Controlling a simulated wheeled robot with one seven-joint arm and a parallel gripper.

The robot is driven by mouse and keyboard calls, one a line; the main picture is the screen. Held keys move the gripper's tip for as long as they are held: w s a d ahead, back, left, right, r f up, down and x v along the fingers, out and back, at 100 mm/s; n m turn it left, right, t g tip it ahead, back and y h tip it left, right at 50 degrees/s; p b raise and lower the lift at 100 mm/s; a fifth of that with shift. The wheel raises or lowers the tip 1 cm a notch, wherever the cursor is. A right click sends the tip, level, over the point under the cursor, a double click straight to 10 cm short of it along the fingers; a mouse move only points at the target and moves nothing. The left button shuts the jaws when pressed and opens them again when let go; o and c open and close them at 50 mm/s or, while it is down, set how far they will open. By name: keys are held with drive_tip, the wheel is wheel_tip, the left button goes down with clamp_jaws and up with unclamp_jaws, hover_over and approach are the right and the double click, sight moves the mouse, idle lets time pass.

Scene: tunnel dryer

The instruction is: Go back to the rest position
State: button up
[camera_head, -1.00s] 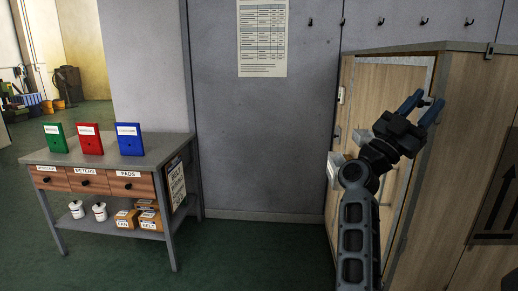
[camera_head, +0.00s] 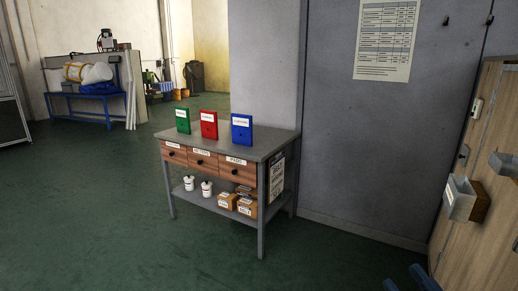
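Only the two blue fingertips of my gripper (camera_head: 407,283) show, at the bottom edge right of centre in the head view. They stand apart with nothing visible between them. The rest of my arm is out of view. The fingertips appear in front of the lower part of the wooden cabinet side and the floor, and touch nothing that I can see.
A workbench (camera_head: 262,145) with green, red and blue boxes on top stands at the centre. A wooden cabinet (camera_head: 490,215) with small open holders (camera_head: 460,205) is at the right edge. Green floor (camera_head: 90,210) is clear at the left. A blue bench (camera_head: 90,99) stands far back.

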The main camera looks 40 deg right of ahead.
drive_tip(key=s+a+f+m+g+y, duration=0.1)
drive_tip(key=s+a+f+g+y, duration=0.5)
drive_tip(key=s+a, duration=0.6)
wheel_tip(320, 180, down, 2)
drive_tip(key=a, duration=0.2)
drive_tip(key=shift+s+a+f, duration=0.15)
drive_tip(key=shift+a, duration=0.2)
